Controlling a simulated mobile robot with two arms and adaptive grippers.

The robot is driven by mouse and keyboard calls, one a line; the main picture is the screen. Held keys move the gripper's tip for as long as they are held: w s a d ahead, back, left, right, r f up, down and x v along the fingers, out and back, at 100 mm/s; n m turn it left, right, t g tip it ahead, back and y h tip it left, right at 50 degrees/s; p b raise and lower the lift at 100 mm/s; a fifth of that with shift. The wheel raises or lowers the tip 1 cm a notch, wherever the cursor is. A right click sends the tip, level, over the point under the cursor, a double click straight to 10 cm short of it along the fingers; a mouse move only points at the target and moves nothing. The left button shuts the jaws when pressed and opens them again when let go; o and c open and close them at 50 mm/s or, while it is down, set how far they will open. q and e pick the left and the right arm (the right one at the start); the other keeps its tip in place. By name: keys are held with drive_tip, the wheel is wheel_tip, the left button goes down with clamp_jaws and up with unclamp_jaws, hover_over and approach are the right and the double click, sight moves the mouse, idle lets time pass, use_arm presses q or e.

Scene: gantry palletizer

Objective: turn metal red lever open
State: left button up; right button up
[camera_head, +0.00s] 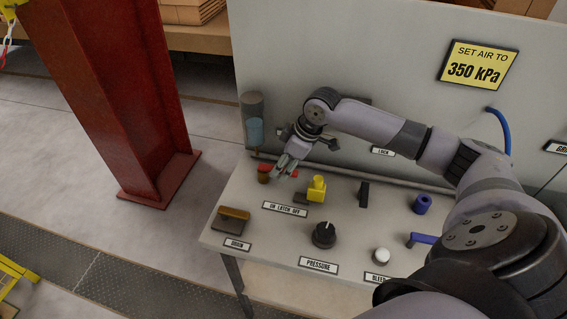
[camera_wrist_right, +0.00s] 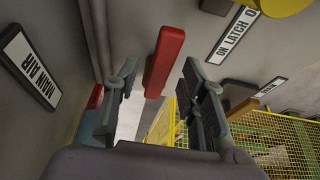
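The red lever (camera_wrist_right: 165,62) shows in the right wrist view as a long flat bar between the two fingers. In the head view, a red end of it (camera_head: 295,174) shows beside my right gripper, and the fingers hide part of it. My right gripper (camera_head: 284,166) reaches down over the left back of the panel bench. In the wrist view its fingers (camera_wrist_right: 158,82) are spread, one on each side of the lever, with gaps visible. My left gripper is in neither view.
A yellow valve handle (camera_head: 317,188) stands just right of the gripper. A grey cylinder (camera_head: 253,107) is behind. A red steel column (camera_head: 115,95) stands left.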

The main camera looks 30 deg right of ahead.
clamp_jaws()
idle(0.4)
idle(0.4)
